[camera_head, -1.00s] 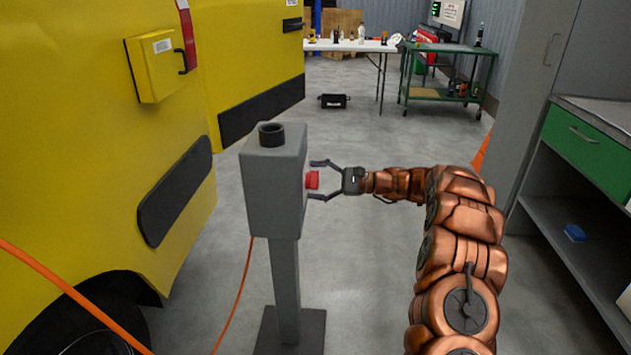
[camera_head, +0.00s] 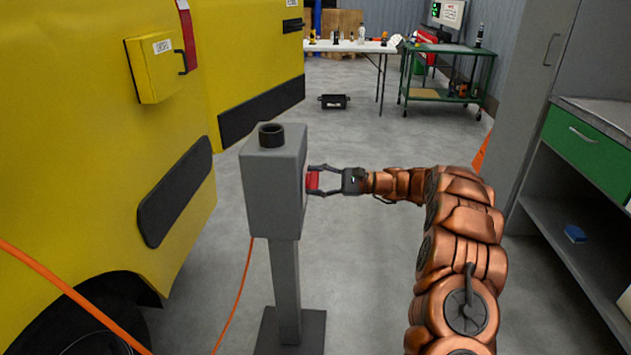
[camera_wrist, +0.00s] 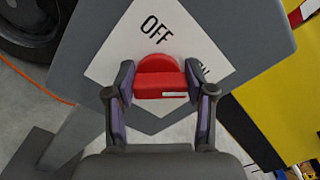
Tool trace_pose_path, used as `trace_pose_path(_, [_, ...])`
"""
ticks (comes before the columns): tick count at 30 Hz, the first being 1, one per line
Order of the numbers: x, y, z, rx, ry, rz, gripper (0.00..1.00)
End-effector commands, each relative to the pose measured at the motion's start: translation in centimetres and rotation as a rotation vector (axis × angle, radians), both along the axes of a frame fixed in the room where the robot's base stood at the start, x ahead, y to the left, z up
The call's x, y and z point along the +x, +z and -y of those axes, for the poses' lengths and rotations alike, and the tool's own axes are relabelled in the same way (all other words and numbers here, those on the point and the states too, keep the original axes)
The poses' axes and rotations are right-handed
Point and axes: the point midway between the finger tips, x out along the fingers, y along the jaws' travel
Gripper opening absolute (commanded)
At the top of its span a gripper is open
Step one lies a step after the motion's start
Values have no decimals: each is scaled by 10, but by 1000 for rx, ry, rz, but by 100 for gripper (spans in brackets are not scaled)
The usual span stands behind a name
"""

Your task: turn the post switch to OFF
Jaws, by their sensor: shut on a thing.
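The grey post (camera_head: 274,195) stands upright on a dark base plate on the floor. Its red switch knob (camera_head: 312,181) is on the side facing my arm. In the wrist view the knob (camera_wrist: 158,78) sits over a white diamond label (camera_wrist: 180,35) that reads OFF at its upper part; a second word at the right is partly hidden by my finger. My gripper (camera_head: 318,181) is shut on the knob, one finger on each side. A white mark shows on the knob's lower right.
A yellow vehicle (camera_head: 175,215) stands close on the left. An orange cable (camera_head: 235,300) runs on the floor by the post. A grey cabinet with a green drawer (camera_head: 585,145) stands on the right.

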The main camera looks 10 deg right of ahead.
Motion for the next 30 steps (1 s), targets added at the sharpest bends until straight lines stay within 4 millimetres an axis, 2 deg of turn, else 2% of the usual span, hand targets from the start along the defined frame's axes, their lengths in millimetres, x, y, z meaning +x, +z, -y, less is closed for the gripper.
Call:
trace_pose_path(11, [-1,-5,-2,-50,2,157,19])
trace_pose_path(30, [-4,-11,-3,-233,5,723,19])
